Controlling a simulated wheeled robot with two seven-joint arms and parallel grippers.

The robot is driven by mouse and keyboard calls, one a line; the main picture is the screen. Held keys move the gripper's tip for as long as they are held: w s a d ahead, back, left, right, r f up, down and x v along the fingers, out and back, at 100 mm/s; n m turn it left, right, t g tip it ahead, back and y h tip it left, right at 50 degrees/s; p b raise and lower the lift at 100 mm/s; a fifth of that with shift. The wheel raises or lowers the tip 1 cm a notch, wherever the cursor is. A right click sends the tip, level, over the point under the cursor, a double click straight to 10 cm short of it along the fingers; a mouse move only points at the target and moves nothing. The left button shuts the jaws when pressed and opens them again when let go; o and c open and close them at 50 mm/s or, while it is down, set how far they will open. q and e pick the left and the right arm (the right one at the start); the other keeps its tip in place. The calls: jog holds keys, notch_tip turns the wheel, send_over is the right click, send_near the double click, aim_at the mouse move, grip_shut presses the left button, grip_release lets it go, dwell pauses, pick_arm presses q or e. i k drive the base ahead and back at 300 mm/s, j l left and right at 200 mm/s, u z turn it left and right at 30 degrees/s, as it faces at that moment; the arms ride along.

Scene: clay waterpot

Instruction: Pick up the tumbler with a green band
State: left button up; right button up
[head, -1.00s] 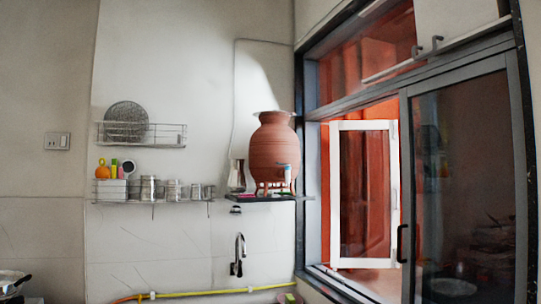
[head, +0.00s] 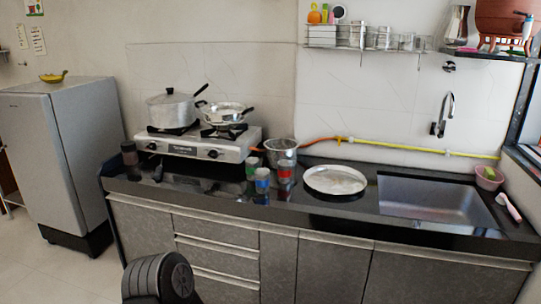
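The tumbler with a green band (head: 253,167) stands upright on the black counter (head: 330,217), right of the stove. It is small in the head view and partly hidden behind a tumbler with a blue band (head: 262,181). A tumbler with a red band (head: 285,171) stands just to the right. Part of one of my arms, dark and ribbed, shows at the bottom left, in front of the cabinets and well short of the tumblers. Neither gripper shows.
A steel pot (head: 281,151) stands close behind the tumblers. A gas stove (head: 200,147) with pans is to their left, a round steel plate (head: 335,180) and a sink (head: 435,200) to their right. A fridge (head: 60,160) stands far left. Open floor shows front left.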

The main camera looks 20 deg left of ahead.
aim_at(252, 169)
jog(key=i+j+u, duration=0.15)
jog(key=u, duration=0.2)
jog(key=i+j+u, duration=0.15)
jog(key=j+u, duration=0.2)
jog(key=i+j+u, duration=0.1)
jog(key=u, duration=0.25)
jog(key=i+j, duration=0.25)
jog(key=i, duration=0.15)
jog(key=i+j+u, duration=0.15)
jog(key=i, duration=0.3)
jog(key=i+j, duration=0.25)
jog(key=i, duration=0.15)
